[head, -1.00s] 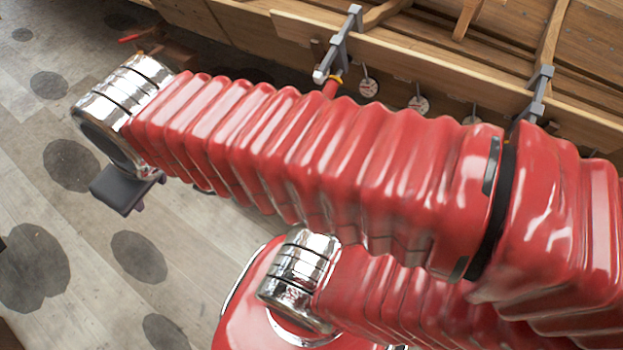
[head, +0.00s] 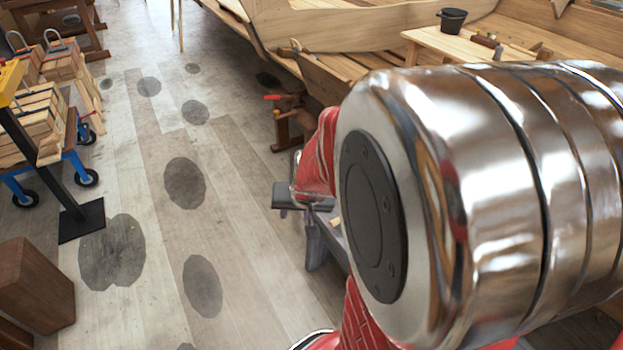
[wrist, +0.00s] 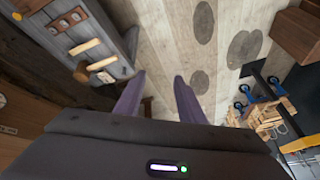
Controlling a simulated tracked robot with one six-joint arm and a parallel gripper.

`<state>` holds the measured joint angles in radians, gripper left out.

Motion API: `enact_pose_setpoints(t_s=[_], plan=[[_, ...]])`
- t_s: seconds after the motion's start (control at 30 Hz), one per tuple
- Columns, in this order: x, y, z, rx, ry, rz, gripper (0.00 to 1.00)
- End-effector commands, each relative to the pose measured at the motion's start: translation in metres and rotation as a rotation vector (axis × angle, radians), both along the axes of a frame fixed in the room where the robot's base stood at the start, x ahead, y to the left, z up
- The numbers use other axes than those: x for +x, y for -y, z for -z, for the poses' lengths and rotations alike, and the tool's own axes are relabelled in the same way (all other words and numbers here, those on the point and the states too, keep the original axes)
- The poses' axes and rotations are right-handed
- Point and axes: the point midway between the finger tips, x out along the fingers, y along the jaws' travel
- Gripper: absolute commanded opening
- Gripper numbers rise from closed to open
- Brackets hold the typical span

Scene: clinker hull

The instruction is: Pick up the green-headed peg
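I cannot make out a green-headed peg in either view. My gripper (wrist: 159,76) shows in the wrist view as two purple fingers standing apart with only distant floor between them, so it is open and empty. In the wrist view, a grey bench or tray (wrist: 115,35) lies to the upper left of the fingers. On it are a dark-headed mallet-like tool (wrist: 82,73), pale wooden sticks (wrist: 84,46) and small round pieces, too small to tell. In the head view, my chrome arm joint hides much of the right side.
The wooden hull (head: 330,30) runs across the back, with a pale table (head: 455,47) and black bucket (head: 453,20). A blue-wheeled timber cart (head: 75,160) and brown block (head: 35,285) stand left. The stained plank floor (head: 150,180) between is mostly clear.

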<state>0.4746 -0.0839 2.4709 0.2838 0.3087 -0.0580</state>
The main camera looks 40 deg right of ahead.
Motion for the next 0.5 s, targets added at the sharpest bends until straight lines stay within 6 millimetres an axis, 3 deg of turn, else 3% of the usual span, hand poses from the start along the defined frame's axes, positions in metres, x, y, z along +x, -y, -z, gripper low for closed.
enact_pose_setpoints(t_s=[0.27,0.5], plan=[[-0.018,0.070,0.065,0.015,-0.023,0.225,0.36],[-0.053,0.125,0.122,0.007,-0.053,0.419,0.36]])
